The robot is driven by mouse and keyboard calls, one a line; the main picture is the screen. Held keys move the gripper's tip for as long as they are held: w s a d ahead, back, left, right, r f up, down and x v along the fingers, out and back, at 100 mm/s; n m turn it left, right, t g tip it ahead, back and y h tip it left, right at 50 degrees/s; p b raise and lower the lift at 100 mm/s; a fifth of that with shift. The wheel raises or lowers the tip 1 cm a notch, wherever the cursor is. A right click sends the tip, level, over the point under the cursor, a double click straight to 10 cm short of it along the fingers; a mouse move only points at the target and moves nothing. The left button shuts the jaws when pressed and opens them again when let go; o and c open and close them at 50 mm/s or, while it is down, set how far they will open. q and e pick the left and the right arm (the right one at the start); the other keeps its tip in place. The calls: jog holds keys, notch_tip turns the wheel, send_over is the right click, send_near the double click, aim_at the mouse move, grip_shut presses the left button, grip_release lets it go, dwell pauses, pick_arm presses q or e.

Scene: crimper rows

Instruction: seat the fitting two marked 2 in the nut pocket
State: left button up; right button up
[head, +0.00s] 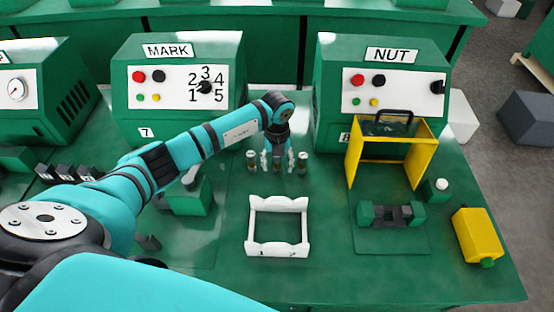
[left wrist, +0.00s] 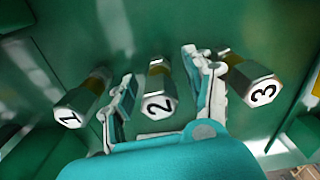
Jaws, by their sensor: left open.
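In the left wrist view, fitting two (left wrist: 160,104) shows a white hex end marked 2 and stands between the fingers of my left gripper (left wrist: 158,66), which are open and apart on either side. Fitting one (left wrist: 82,100) stands to the left of the fingers and fitting three (left wrist: 253,83) to the right. In the head view, my left gripper (head: 277,161) points down over the row, between the two outer fittings, and largely hides the middle one. The nut station's green fixture with a dark grey middle (head: 392,215) lies empty-looking on the right; I cannot make out its pocket clearly.
A white frame (head: 250,228) marked 1 and 2 lies in front of the row. A yellow guard (head: 424,160) stands before the NUT machine (head: 345,125). A yellow bottle (head: 478,236) lies at right. The MARK machine (head: 170,125) stands behind my arm.

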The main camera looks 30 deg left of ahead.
pick_arm(q)
jog(key=shift+f, duration=0.1)
grip_shut()
dwell(0.3)
